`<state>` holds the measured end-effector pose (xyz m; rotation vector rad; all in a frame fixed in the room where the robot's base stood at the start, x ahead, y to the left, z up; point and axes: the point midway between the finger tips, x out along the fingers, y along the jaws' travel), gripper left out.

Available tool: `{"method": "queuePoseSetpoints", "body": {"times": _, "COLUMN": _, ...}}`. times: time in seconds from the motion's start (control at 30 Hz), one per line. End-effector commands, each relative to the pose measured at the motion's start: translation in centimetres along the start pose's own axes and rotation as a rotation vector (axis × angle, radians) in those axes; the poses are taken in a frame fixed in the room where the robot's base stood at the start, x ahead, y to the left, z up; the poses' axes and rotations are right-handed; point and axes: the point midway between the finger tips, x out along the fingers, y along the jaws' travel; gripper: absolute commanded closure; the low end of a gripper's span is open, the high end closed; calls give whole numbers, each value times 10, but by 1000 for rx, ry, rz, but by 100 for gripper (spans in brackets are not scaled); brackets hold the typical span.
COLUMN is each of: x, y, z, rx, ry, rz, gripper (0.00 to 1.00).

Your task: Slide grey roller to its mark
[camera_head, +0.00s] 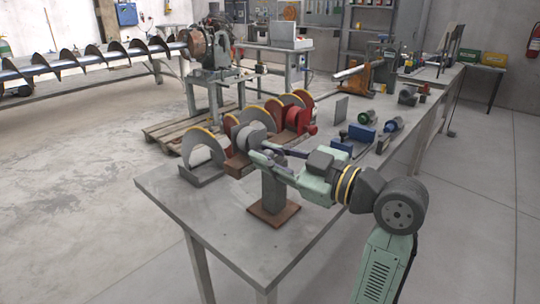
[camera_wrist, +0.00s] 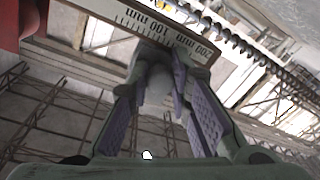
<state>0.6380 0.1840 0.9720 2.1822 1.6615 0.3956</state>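A grey rounded part (camera_wrist: 157,88), which looks like the grey roller, sits between the fingertips in the wrist view. My gripper (camera_wrist: 160,70) has one purple-padded finger on each side of it; whether both pads touch it I cannot tell. A plate with a millimetre scale (camera_wrist: 130,18), reading 100 mm and 200 mm, lies just beyond the fingertips. In the head view my gripper (camera_head: 265,152) reaches left to a grey round part (camera_head: 250,136) among the yellow-rimmed auger discs (camera_head: 200,142). I cannot make out the mark.
Red parts (camera_head: 300,118) stand behind on the bench (camera_head: 215,205). A grey post (camera_head: 272,190) on a brown base is under my gripper. Blue blocks (camera_head: 360,134) and small motors (camera_head: 391,127) lie to the right. The bench's near left corner is bare.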

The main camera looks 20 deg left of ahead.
Motion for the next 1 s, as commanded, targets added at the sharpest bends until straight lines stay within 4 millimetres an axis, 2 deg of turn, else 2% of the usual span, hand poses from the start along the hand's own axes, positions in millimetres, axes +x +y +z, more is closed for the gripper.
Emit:
{"method": "queuePoseSetpoints", "body": {"times": 0.23, "x": 0, "y": 0, "z": 0, "rx": 0, "ry": 0, "rz": -1, "gripper": 100}}
{"method": "queuePoseSetpoints", "body": {"times": 1.0, "x": 0, "y": 2, "z": 1, "rx": 0, "ry": 0, "rz": 0, "gripper": 100}}
